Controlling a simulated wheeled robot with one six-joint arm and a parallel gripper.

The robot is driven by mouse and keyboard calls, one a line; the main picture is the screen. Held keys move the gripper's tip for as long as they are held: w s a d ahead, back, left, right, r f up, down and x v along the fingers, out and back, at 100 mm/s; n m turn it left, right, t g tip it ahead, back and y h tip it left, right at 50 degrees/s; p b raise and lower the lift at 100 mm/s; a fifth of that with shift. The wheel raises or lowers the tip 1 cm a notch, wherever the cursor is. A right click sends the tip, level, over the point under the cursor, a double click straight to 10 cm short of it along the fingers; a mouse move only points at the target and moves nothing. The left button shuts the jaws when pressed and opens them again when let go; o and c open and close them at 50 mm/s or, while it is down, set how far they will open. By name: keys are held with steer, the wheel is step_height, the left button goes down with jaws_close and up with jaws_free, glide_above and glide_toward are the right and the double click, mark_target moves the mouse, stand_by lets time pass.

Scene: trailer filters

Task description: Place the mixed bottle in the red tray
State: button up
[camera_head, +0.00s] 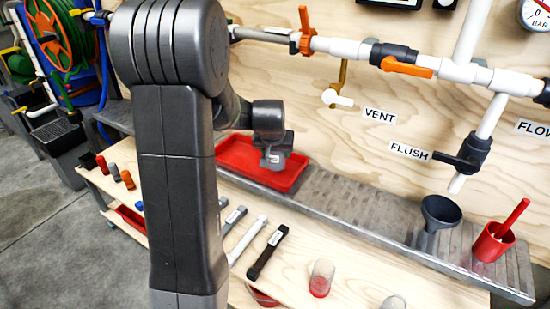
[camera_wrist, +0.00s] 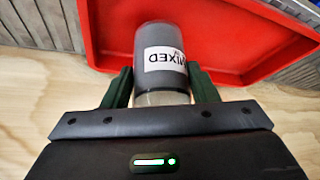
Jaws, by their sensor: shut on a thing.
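The mixed bottle (camera_wrist: 160,45) is grey with a clear end and a white label reading MIXED. My gripper (camera_wrist: 159,88) is shut on it, with one dark green finger on each side. In the head view the bottle (camera_head: 274,159) shows small below my gripper (camera_head: 273,143), in front of the red tray. The red tray (camera_head: 232,148) is shallow and rimmed, on the metal ledge by the wooden wall. In the wrist view the bottle overlaps the tray (camera_wrist: 106,35). I cannot tell whether the bottle touches the tray floor.
A grey funnel (camera_head: 440,211) and a red cup (camera_head: 493,242) with a red handle stand right on the ribbed ledge (camera_head: 350,203). Labelled strips (camera_head: 268,252) and a clear cup with red contents (camera_head: 321,278) are on the wooden bench. White pipes with orange valves run above.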

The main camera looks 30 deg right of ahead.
steer(key=shift+f, duration=0.75)
steer(key=shift+f, duration=0.2)
steer(key=o, duration=1.2)
steer(key=shift+r, duration=0.1)
steer(key=shift+r, duration=0.3)
steer(key=p+v, duration=0.2)
steer(key=v, duration=0.9)
steer(key=shift+s+a+r, duration=0.2)
steer(key=shift+r, duration=0.1)
